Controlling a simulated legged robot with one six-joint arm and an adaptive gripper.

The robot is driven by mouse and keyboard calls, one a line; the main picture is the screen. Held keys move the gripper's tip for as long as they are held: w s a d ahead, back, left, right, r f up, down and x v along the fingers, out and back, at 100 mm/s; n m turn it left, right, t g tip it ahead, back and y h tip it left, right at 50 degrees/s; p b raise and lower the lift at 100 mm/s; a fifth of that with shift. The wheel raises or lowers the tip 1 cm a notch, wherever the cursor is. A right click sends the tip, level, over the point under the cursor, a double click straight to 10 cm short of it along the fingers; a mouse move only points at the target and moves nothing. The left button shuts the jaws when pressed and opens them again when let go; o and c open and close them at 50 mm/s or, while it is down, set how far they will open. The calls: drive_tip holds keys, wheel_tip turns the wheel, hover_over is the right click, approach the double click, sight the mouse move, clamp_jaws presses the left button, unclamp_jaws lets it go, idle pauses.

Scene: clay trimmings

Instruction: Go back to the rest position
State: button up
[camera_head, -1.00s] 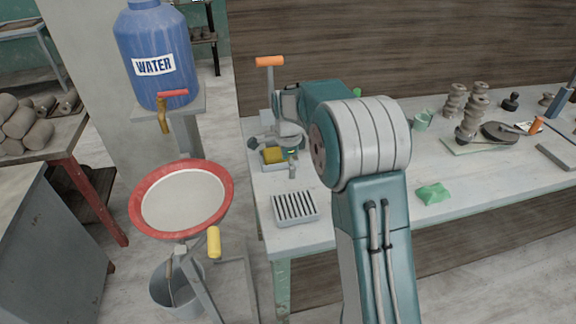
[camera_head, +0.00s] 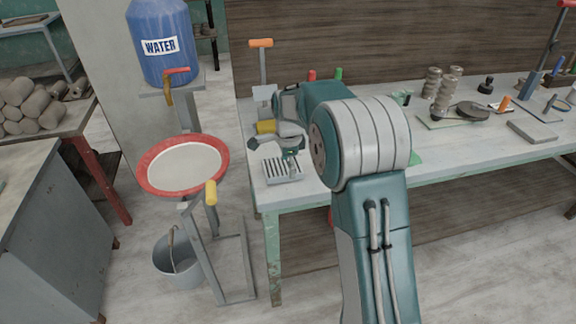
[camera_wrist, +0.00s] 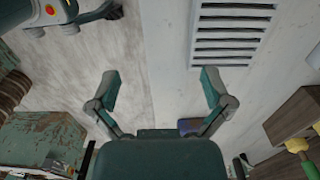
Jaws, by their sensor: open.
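My arm is folded in front of the body camera, and its upper part hides some of the bench. My gripper (camera_head: 272,147) is over the near left end of the bench (camera_head: 330,192), just above a grey slotted rack (camera_head: 285,173). In the wrist view my gripper (camera_wrist: 161,88) has its two fingers spread wide with nothing between them. The slotted rack (camera_wrist: 235,38) lies ahead and to the right of the fingers there, apart from them.
A red-rimmed basin (camera_head: 185,167) stands left of the bench, with a yellow-handled metal frame (camera_head: 228,255) and a bucket (camera_head: 178,262) below. A blue water barrel (camera_head: 160,45) is behind. Clay pieces (camera_head: 440,85) and tools stand on the bench's right. Floor in front is clear.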

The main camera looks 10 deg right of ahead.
drive_tip(key=shift+s, duration=0.35)
drive_tip(key=s+r+n+t, duration=0.3)
drive_tip(key=s+r+n, duration=0.5)
drive_tip(key=s+r, duration=0.6)
drive_tip(key=s+n+t, duration=0.2)
drive_tip(key=s+n, duration=0.7)
drive_tip(key=s, duration=1)
drive_tip(key=shift+r+n+t, duration=0.25)
drive_tip(key=shift+n+t, duration=0.05)
drive_tip(key=shift+n, duration=0.1)
